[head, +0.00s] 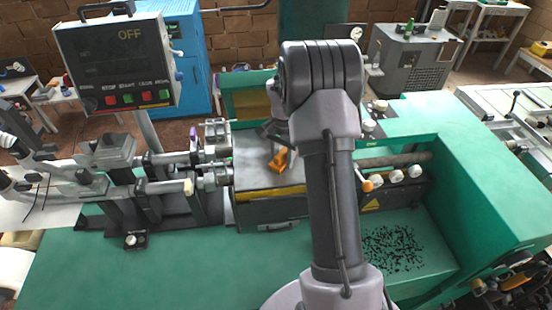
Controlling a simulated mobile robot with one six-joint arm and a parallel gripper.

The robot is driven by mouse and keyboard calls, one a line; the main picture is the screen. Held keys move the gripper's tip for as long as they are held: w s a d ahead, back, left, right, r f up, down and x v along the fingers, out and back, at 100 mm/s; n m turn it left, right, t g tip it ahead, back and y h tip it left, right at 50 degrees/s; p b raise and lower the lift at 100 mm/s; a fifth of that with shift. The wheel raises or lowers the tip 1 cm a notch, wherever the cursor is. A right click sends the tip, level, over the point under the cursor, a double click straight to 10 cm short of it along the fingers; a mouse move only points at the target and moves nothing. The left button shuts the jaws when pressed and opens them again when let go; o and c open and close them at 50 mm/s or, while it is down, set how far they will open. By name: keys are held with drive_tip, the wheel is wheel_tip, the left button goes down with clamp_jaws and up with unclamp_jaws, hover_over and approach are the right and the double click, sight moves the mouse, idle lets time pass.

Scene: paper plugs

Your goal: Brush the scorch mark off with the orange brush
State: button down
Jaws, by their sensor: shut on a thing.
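The orange brush (277,162) is at the dark grey top plate (247,178) of the machine's middle block, left of my arm. My gripper (274,136) is small and partly hidden by my wrist; it is shut on the brush. The brush's lower end is over or on the plate; I cannot tell if it touches. I cannot make out a clear scorch mark on the plate. A patch of black specks (392,248) lies on the green surface to the right of my arm; I cannot tell if it is the mark.
A control panel reading OFF (118,62) stands at the upper left. Metal shafts and clamps (165,187) sit left of the plate. A row of white knobs (397,175) and a tall green housing (490,170) are to the right. The front green surface (180,275) is mostly bare.

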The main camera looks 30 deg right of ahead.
sight(265, 167)
drive_tip(key=shift+w+a+r, duration=0.1)
drive_tip(key=shift+w+a, duration=0.25)
drive_tip(key=shift+a, duration=0.25)
drive_tip(key=shift+w+a, duration=0.3)
drive_tip(key=shift+a, duration=0.25)
drive_tip(key=shift+w+a+f+b, duration=0.1)
drive_tip(key=shift+w+a+b, duration=0.25)
drive_tip(key=shift+a, duration=0.4)
drive_tip(key=shift+w+a+f+b, duration=0.1)
drive_tip(key=shift+w+a, duration=0.35)
drive_tip(key=shift+a, duration=0.25)
drive_tip(key=shift+r, duration=0.1)
drive_tip(key=r+p, duration=0.2)
drive_tip(key=r, duration=0.1)
drive_tip(key=r+p, duration=0.2)
drive_tip(key=shift+w+d+r, duration=0.1)
drive_tip(key=shift+w+d, duration=0.1)
drive_tip(key=shift+w, duration=0.05)
drive_tip(key=shift+s+r, duration=0.1)
drive_tip(key=shift+r, duration=0.25)
drive_tip(key=shift+s+a+f, duration=0.1)
